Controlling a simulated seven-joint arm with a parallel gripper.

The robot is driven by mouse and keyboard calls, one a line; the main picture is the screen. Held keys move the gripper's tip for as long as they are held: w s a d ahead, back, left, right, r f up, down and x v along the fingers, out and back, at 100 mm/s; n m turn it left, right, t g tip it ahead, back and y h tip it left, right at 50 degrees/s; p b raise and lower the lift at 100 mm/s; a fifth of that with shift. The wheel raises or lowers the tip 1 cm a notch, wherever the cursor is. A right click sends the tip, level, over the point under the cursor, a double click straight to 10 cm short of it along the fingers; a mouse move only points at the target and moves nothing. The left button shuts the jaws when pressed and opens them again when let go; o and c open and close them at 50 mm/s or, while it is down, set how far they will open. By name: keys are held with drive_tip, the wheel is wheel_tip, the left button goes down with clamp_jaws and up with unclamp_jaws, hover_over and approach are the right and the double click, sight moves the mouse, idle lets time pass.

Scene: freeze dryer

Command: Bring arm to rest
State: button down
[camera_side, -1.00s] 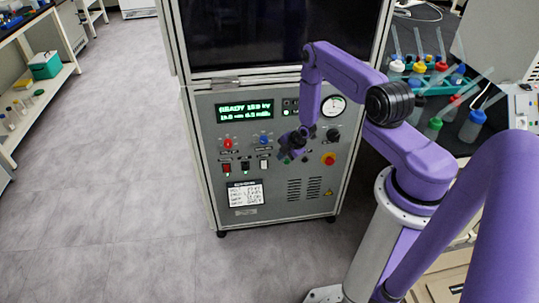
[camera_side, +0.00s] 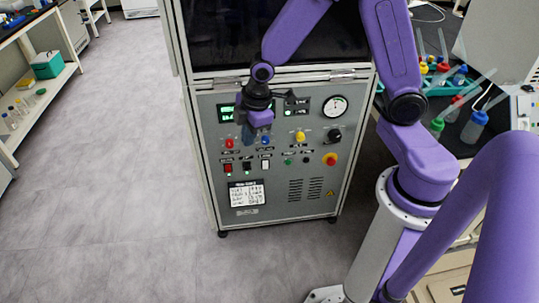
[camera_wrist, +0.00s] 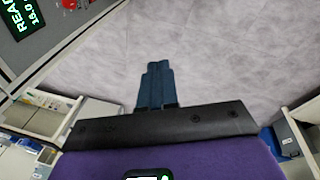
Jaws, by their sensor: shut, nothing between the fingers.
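My gripper (camera_side: 247,137) is in front of the upper left of the freeze dryer's control panel (camera_side: 265,185), covering part of the green display (camera_side: 227,113). In the wrist view its two blue fingers (camera_wrist: 157,68) are together, with nothing between them, against the grey floor. My purple arm is raised and bent, with its upper links in front of the dark chamber door (camera_side: 215,35). In the side view the fingertips are small and dark, and I cannot tell their exact gap to the panel.
The panel has a red knob (camera_side: 330,159), a yellow knob (camera_side: 300,137) and a gauge (camera_side: 335,105). A bench with wash bottles (camera_side: 474,127) stands at the right. A shelf with a green box (camera_side: 47,65) stands at the left. The floor (camera_side: 100,190) between is clear.

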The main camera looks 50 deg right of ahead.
drive_tip(key=s+r+g, duration=0.1)
drive_tip(key=s+r, duration=0.3)
drive_tip(key=s, duration=0.8)
drive_tip(key=s+r+m+g, duration=0.1)
drive_tip(key=s+r, duration=0.4)
drive_tip(key=s, duration=0.6)
drive_tip(key=shift+s+d+r, duration=0.25)
drive_tip(key=shift+s+d, duration=0.1)
drive_tip(key=shift+s, duration=0.05)
